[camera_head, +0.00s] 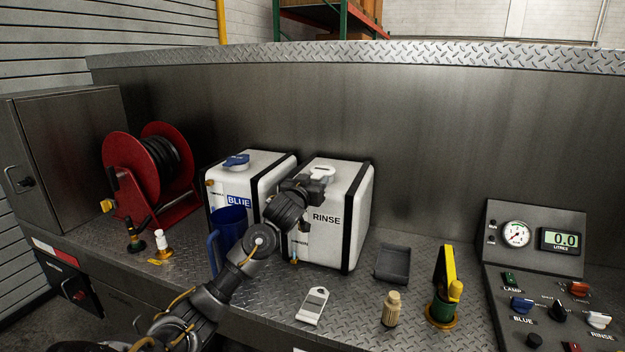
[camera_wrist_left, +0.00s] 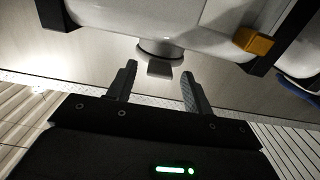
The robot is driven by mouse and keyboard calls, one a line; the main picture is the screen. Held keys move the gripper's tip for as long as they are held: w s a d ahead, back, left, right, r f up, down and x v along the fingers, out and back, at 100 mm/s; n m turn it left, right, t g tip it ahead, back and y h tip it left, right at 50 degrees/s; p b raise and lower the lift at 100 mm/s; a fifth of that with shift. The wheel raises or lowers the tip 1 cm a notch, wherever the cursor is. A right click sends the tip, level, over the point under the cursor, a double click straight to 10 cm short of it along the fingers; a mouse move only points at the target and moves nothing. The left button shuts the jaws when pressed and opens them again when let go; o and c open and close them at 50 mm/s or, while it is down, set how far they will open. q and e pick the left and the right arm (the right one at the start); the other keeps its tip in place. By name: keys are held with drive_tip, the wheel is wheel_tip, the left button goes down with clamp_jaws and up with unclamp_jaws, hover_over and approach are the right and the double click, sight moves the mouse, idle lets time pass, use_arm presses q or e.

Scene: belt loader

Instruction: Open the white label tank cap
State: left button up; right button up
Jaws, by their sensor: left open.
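The white RINSE tank (camera_head: 335,220) stands on the bench, with a white cap (camera_head: 323,172) on its top. My left gripper (camera_head: 318,188) is at the tank's upper front edge, just in front of the cap, and hides part of the top. In the left wrist view, the gripper (camera_wrist_left: 160,88) is open and empty. A pale round cap (camera_wrist_left: 160,48) with a small tab lies just ahead, roughly between the fingertips. I see no finger touching it. The right gripper is not in view.
The BLUE tank (camera_head: 240,172) with its blue cap (camera_head: 237,161) stands close on the left. A blue jug (camera_head: 229,226) is in front of it. A red hose reel (camera_head: 150,172) is further left. A grey tray (camera_head: 392,263) and a control panel (camera_head: 555,290) are on the right.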

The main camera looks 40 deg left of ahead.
use_arm(q)
clamp_jaws()
idle(0.4)
drive_tip(key=shift+w+a+r, duration=0.1)
drive_tip(key=shift+r, duration=0.1)
